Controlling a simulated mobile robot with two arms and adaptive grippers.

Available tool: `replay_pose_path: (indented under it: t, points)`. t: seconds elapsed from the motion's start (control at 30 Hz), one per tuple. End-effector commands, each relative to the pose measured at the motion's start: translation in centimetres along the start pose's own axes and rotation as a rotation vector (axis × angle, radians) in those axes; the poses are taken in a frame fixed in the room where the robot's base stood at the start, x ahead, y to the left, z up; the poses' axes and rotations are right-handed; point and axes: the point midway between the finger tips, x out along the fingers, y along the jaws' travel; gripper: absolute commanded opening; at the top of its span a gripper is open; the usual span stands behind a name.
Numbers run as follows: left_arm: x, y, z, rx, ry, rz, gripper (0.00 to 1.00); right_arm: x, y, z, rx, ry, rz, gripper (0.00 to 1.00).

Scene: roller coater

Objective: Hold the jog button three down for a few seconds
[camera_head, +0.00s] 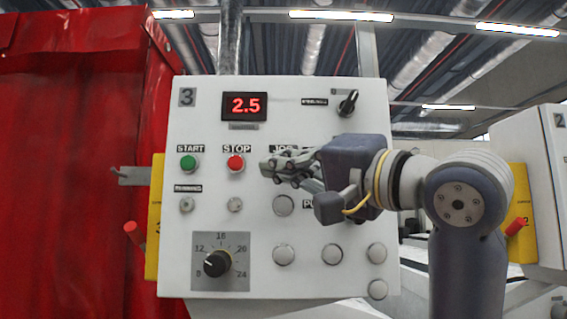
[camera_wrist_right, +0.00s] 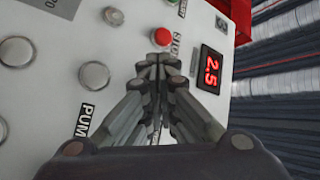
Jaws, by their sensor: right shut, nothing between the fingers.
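The control panel numbered 3 (camera_head: 187,97) faces me. Its jog label (camera_head: 284,148) shows in part above my right gripper, and the button beneath that label is hidden behind the fingers. My right gripper (camera_head: 268,169) is shut and empty, with its fingertips at the panel just right of the red stop button (camera_head: 236,163). In the right wrist view the shut fingertips (camera_wrist_right: 160,62) point at the panel beside the red stop button (camera_wrist_right: 162,38). I cannot tell whether they touch or press the jog button. My left gripper is not in view.
The panel also has a green start button (camera_head: 189,163), a red 2.5 display (camera_head: 244,106), a black selector switch (camera_head: 348,102), a black dial (camera_head: 217,263) and several silver buttons (camera_head: 284,256). A red curtain (camera_head: 70,170) hangs at the left. Another panel (camera_head: 540,190) stands at the right.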

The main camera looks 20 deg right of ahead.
Motion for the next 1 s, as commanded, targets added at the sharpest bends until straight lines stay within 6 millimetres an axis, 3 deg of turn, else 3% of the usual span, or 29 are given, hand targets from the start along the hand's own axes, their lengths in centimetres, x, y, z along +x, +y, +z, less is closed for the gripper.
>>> replay_pose_path:
  t: [0.63,1.0]
  points:
    - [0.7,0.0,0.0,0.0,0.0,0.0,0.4,-1.3,-0.9,1.0,-0.001,-0.001,-0.002,0.0]
    - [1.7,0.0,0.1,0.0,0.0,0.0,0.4,-3.8,-2.6,2.9,-0.002,-0.001,-0.003,0.0]
